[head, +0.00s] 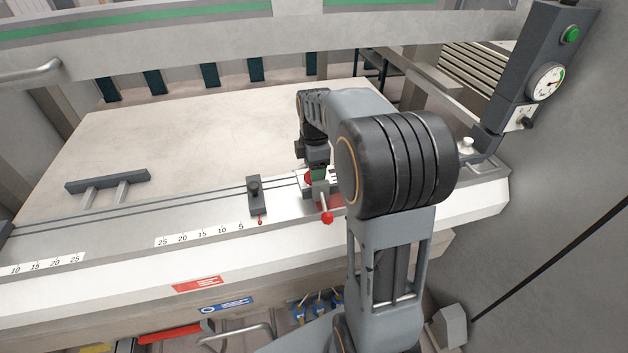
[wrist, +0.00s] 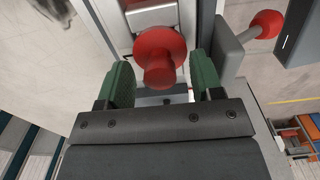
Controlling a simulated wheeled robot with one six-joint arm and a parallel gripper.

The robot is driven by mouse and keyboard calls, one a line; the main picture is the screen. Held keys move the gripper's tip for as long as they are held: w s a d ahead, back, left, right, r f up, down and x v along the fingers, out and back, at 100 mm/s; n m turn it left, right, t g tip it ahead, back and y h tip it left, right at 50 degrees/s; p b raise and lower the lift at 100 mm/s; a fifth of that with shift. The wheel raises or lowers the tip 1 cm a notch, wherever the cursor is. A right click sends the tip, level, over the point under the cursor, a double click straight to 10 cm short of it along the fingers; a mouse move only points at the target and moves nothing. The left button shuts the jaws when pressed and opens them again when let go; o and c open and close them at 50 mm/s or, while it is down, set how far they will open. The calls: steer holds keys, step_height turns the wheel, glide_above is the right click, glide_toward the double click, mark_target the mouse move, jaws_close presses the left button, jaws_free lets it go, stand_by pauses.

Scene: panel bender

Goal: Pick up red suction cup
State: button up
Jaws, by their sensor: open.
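The red suction cup (wrist: 159,52) is a round red disc with a narrower red stem, seen in the wrist view. My gripper (wrist: 160,84) is open, its green-padded fingers on either side of the cup's stem with a gap to each. In the head view, my gripper (head: 317,172) is low over the bed beside the red cup (head: 309,179), which is mostly hidden by my arm.
A lever with a red ball knob (head: 327,217) stands close by my gripper; it also shows in the wrist view (wrist: 266,24). A dark stop block (head: 255,194) sits on the scaled rail to the left. A gauge post (head: 545,82) rises at the right. The pale table (head: 200,130) is clear behind.

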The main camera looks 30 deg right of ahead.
steer(key=shift+f, duration=0.35)
steer(key=c, duration=1)
